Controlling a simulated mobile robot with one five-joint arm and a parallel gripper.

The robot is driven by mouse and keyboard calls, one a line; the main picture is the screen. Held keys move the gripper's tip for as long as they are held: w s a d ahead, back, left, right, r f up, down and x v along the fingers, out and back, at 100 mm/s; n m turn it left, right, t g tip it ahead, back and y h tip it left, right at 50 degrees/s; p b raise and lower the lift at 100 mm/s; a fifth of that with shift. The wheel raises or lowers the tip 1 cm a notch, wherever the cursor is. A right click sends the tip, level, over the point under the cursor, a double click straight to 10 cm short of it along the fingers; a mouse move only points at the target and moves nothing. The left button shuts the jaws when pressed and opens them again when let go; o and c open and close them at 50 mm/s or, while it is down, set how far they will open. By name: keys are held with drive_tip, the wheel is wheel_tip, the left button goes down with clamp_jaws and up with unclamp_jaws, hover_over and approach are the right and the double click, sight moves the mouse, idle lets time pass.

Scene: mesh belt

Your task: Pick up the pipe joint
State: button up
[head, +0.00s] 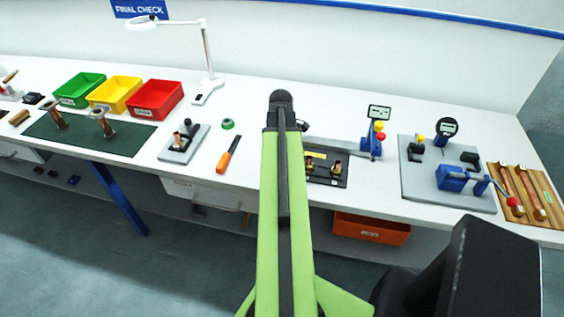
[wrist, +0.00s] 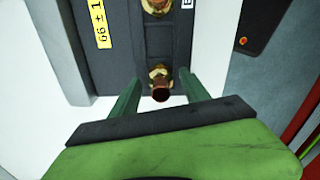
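Two brass and copper pipe joints stand on a dark fixture plate (head: 323,180) with a yellow label. In the head view, one joint (head: 309,165) is close beside my arm and the other (head: 336,171) is to its right. In the wrist view, the nearer pipe joint (wrist: 160,84) shows a dark round copper end. The farther joint (wrist: 156,5) is cut by the top edge. My gripper (wrist: 160,80) is open, its green fingers on either side of the nearer joint with visible gaps. The head view hides my gripper behind the arm.
A gauge stand (head: 373,138) is right of the plate. An orange-handled tool (head: 229,155) and a grey fixture (head: 184,144) lie to the left. Green, yellow and red bins stand farther left. A green mat (head: 75,136) holds copper pieces. An orange bin (head: 371,229) sits below the bench.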

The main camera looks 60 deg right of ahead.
clamp_jaws()
drive_tip(key=shift+r, duration=0.1)
idle(0.3)
drive_tip(key=r+p, duration=0.2)
drive_tip(key=s+r+p, duration=0.1)
drive_tip(key=r+p, duration=0.2)
drive_tip(key=shift+d+r, duration=0.15)
drive_tip(key=shift+r, duration=0.05)
drive_tip(key=s+d+r+p, duration=0.1)
drive_tip(key=s+p, duration=0.1)
drive_tip(key=s, duration=0.1)
drive_tip(key=s+d+r+p, duration=0.1)
drive_tip(key=s+r+p, duration=0.1)
drive_tip(key=s, duration=0.1)
drive_tip(key=s+d+r+p, duration=0.1)
drive_tip(key=s+r, duration=0.1)
drive_tip(key=s, duration=0.1)
drive_tip(key=shift+s+d+r+p, duration=0.1)
drive_tip(key=shift+d+r+p, duration=0.05)
drive_tip(key=shift+p, duration=0.25)
drive_tip(key=shift+s+d, duration=0.1)
drive_tip(key=shift+s, duration=0.3)
